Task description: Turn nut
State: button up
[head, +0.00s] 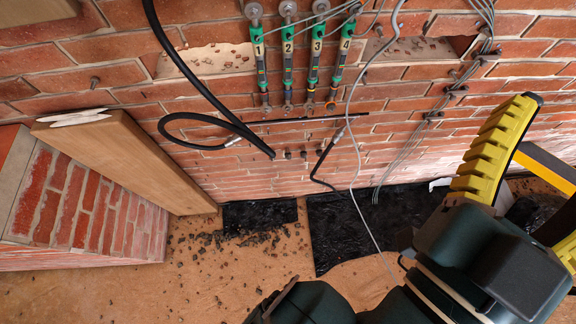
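Several numbered rod assemblies hang side by side on the brick wall, with green sleeves marked 1 (258,52), 2 (288,48), 3 (317,47) and 4 (346,46). Each has round metal fittings at its top and a small fitting at its lower end; the lower fitting of number 4 (331,105) looks reddish. I cannot tell a separate nut at this size, nor which one the task means. Dark green links of my arm fill the lower right.
Black hoses (190,68) and a thin grey cable (352,130) cross in front of the brick wall (420,75). Bolts stick out of it. A wooden board (125,160) leans at left beside a brick block (85,210). Black sheeting (340,230) and rubble (240,240) lie on the floor.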

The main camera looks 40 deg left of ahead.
notch_tip(320, 180, down, 18)
jog(key=b, duration=1.4)
jog(key=shift+b, duration=0.4)
